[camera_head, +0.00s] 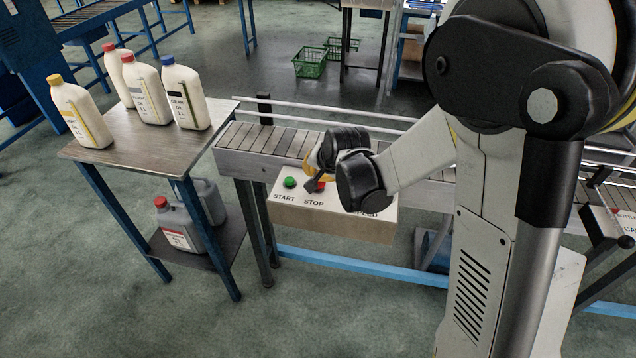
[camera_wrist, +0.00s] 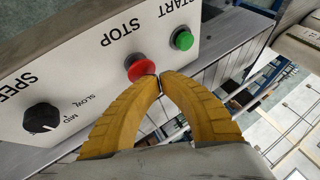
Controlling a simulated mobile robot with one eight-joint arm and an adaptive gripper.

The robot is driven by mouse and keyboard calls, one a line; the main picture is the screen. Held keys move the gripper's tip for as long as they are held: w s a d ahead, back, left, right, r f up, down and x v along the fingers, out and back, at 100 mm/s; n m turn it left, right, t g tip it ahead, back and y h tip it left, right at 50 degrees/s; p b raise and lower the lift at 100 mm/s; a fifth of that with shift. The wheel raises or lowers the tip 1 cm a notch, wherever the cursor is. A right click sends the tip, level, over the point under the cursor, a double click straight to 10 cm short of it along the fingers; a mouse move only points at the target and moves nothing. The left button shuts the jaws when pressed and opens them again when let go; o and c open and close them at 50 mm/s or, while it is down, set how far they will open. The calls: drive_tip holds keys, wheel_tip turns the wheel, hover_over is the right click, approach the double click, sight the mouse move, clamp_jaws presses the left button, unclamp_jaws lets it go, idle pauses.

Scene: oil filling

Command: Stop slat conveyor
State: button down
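The slat conveyor (camera_head: 270,140) runs across the middle of the head view, with a control box (camera_head: 330,222) on its front side. The box carries a green START button (camera_head: 290,182) and a red STOP button (camera_head: 321,185), partly covered by my gripper. In the wrist view the red STOP button (camera_wrist: 141,68) and green START button (camera_wrist: 183,40) show on the white panel (camera_wrist: 75,60). My gripper (camera_wrist: 160,82) has yellow fingers with their tips together, and nothing shows between them. The tips are at the edge of the red button; I cannot tell whether they touch it.
A black speed knob (camera_wrist: 41,118) sits on the same panel. A small table (camera_head: 150,145) left of the conveyor holds several oil bottles (camera_head: 187,92), with grey canisters (camera_head: 180,225) on its lower shelf. Green crates (camera_head: 310,62) stand on the floor behind.

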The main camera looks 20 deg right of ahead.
drive_tip(key=shift+f+b, duration=0.5)
idle(0.7)
drive_tip(key=shift+r, duration=0.15)
drive_tip(key=shift+r+p, duration=0.65)
drive_tip(key=shift+r, duration=0.2)
drive_tip(key=shift+r+p, duration=1.85)
drive_tip(key=shift+r, duration=0.65)
